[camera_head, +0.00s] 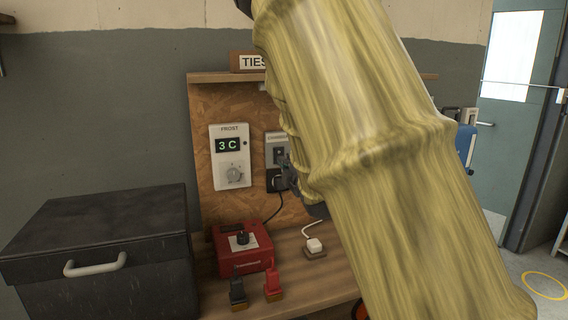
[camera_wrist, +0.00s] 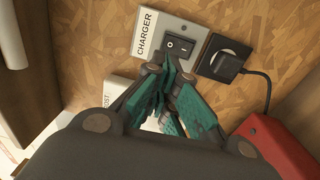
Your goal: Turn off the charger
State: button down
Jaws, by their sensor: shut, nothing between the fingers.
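The charger switch is a black rocker (camera_wrist: 181,47) on a pale plate labelled CHARGER (camera_wrist: 148,32) in the wrist view. Which side of the rocker is pressed in I cannot tell. In the head view the plate (camera_head: 277,138) is on the chipboard panel, partly covered by my gripper. My gripper (camera_wrist: 170,72), with green finger pads, is shut and empty, its tips just at the plate's edge beside the rocker. Whether they touch it I cannot tell. My gripper also shows in the head view (camera_head: 287,166), mostly hidden by my yellow-sleeved arm. The red charger box (camera_head: 243,248) stands on the shelf below.
A black plug in a socket (camera_wrist: 226,59) sits beside the switch, its cable running down. A FROST thermostat (camera_head: 230,156) reads 3 C at left. Black and red clamps (camera_head: 272,285) and a white plug (camera_head: 314,245) lie on the shelf. A dark chest (camera_head: 100,240) stands left.

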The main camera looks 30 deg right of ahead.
jog(key=shift+s+a+r+b, duration=0.1)
jog(key=shift+s+a, duration=0.05)
jog(key=shift+s, duration=0.6)
jog(key=shift+s+a+r+b, duration=0.1)
jog(key=shift+s+r, duration=0.05)
jog(key=shift+s, duration=0.55)
jog(key=shift+s+a+r+b, duration=0.1)
jog(key=shift+s+a, duration=0.05)
jog(key=shift+s, duration=0.6)
